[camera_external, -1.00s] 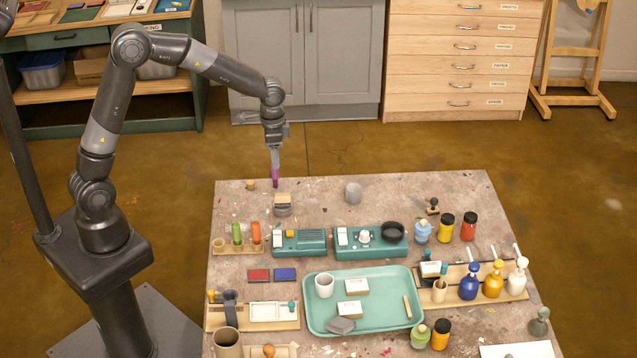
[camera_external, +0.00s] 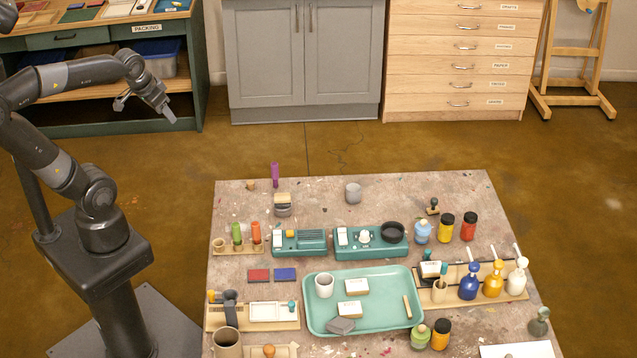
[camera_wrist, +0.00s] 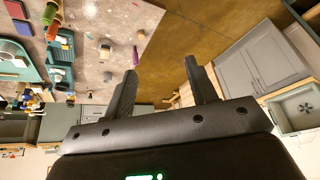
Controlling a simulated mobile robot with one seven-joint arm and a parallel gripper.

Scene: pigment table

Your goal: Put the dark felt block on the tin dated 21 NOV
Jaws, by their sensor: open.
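My gripper (camera_external: 146,110) is open and empty, off the table at the upper left; its two fingers also show in the wrist view (camera_wrist: 162,65). A dark grey block (camera_external: 340,326), possibly the felt block, lies at the near left of the green tray. Another block (camera_external: 283,198) with a tan top and grey lower part sits at the back left of the table. Small white labelled boxes lie in the tray (camera_external: 398,318), one at the back (camera_external: 355,286) and one nearer (camera_external: 349,310). No date is readable, so I cannot tell which thing is the 21 NOV tin.
A purple cylinder (camera_external: 275,174) stands at the table's back left edge, beside a small cork-coloured piece (camera_external: 250,184). A grey cup (camera_external: 353,193) stands to its right. Teal devices (camera_external: 300,242), paint jars (camera_external: 468,226) and pump bottles (camera_external: 492,280) crowd the table. Floor between gripper and table is clear.

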